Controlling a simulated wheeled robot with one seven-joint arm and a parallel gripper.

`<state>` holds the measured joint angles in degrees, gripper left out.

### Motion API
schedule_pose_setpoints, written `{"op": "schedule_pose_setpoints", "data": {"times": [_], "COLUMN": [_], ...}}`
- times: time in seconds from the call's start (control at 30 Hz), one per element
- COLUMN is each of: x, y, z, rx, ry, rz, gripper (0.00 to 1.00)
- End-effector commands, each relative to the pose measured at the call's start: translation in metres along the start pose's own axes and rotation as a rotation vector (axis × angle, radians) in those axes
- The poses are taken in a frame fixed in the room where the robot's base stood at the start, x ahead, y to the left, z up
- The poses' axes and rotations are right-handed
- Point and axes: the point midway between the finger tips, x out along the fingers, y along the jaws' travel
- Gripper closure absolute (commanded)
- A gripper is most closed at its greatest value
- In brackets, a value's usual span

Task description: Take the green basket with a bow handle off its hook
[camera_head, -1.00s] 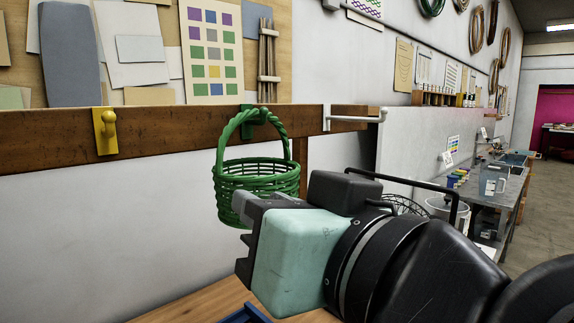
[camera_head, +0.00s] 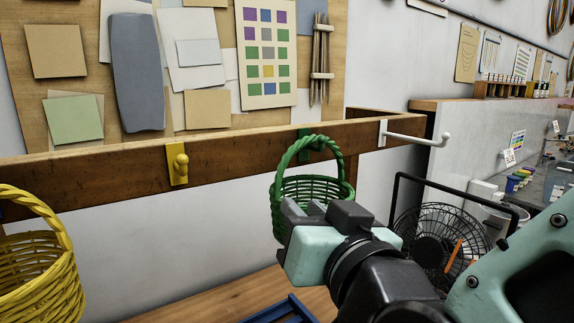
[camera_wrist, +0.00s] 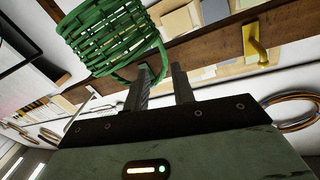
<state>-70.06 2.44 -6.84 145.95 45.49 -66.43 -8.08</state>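The green basket (camera_head: 313,187) hangs by its twisted bow handle (camera_head: 290,154) from a green hook (camera_head: 304,133) on the brown wooden rail (camera_head: 240,159). My gripper (camera_head: 305,207) is in front of the basket's lower part in the head view and hides some of it. In the wrist view the basket (camera_wrist: 108,36) is at the upper left, and its rim or handle passes close to the left finger; I cannot tell if they touch. My gripper (camera_wrist: 163,68) shows its two fingers apart, with nothing clearly held between them.
A yellow basket (camera_head: 38,270) hangs at the left edge. A yellow hook (camera_head: 177,163) is on the rail, and a white bar hook (camera_head: 418,139) sticks out at the right. A black fan (camera_head: 436,237) stands behind my arm. A wooden tabletop (camera_head: 215,300) with a blue object (camera_head: 284,311) is below.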

Motion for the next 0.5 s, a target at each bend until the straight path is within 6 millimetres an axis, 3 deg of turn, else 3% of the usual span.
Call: {"op": "schedule_pose_setpoints", "data": {"times": [0.3, 0.5], "x": [0.058, 0.08], "y": [0.0, -0.001], "z": [-0.002, -0.001], "rx": [-0.004, -0.001], "ry": [-0.001, 0.0], "rz": [0.002, 0.0], "gripper": [0.75, 0.75]}}
